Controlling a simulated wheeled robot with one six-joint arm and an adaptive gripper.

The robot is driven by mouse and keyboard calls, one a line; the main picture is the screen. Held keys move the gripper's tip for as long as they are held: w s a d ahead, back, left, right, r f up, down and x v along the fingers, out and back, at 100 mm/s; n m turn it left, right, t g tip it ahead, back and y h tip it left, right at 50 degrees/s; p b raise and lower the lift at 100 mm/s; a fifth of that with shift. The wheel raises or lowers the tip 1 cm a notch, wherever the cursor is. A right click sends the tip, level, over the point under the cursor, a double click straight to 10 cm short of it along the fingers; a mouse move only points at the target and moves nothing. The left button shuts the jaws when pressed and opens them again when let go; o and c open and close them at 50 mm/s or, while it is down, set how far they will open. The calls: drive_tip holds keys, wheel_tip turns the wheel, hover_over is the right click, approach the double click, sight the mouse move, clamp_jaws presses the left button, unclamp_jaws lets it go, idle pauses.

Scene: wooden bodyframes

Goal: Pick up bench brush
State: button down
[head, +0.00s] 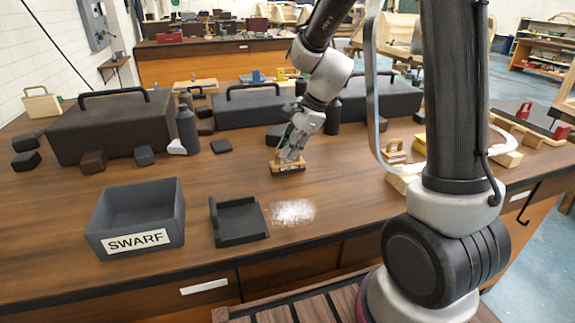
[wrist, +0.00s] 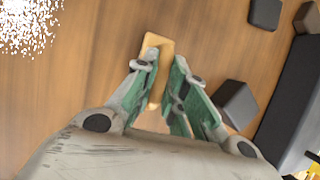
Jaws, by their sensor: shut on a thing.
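The bench brush (head: 288,168) has a pale wooden body and is at the middle of the workbench in the head view. It also shows in the wrist view as a tan wooden bar (wrist: 167,46) between the fingertips. My gripper (head: 291,156) points down over the brush and is shut on it. The green-and-grey fingers of my gripper (wrist: 164,70) lie on either side of the bar in the wrist view. The fingers cover part of the brush. The brush is at or very near the bench top; I cannot tell whether it touches.
A white pile of swarf (head: 293,212) lies in front of the brush, beside a black dustpan (head: 238,221). A grey SWARF bin (head: 133,216) stands at left. Black toolboxes (head: 115,125) and small dark blocks (head: 222,146) stand behind. A clamp frame (head: 405,180) is at right.

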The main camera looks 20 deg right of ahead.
wheel_tip(320, 180, up, 10)
idle(0.6)
idle(0.9)
